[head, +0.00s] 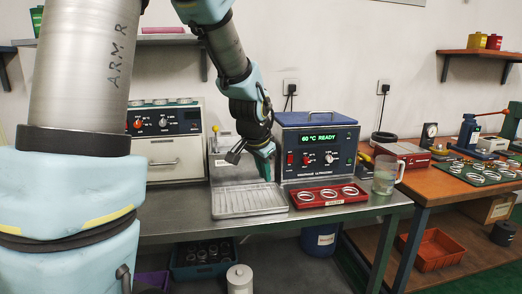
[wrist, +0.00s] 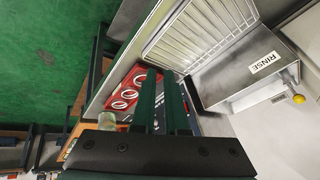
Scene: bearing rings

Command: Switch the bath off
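My gripper (head: 268,172) points down just left of the bath's front, apart from the switches. In the wrist view its two dark fingers (wrist: 164,95) lie close together, with nothing seen held. They hide part of the bath's front there; I cannot tell whether they touch each other.
A red tray (head: 329,196) with several rings lies before the bath; a jug (head: 385,174) stands to its right. The rinse unit (head: 222,160) with its ribbed drainer (head: 245,202) is left. An oven (head: 168,140) stands further left; an orange-topped workbench (head: 440,188) is right.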

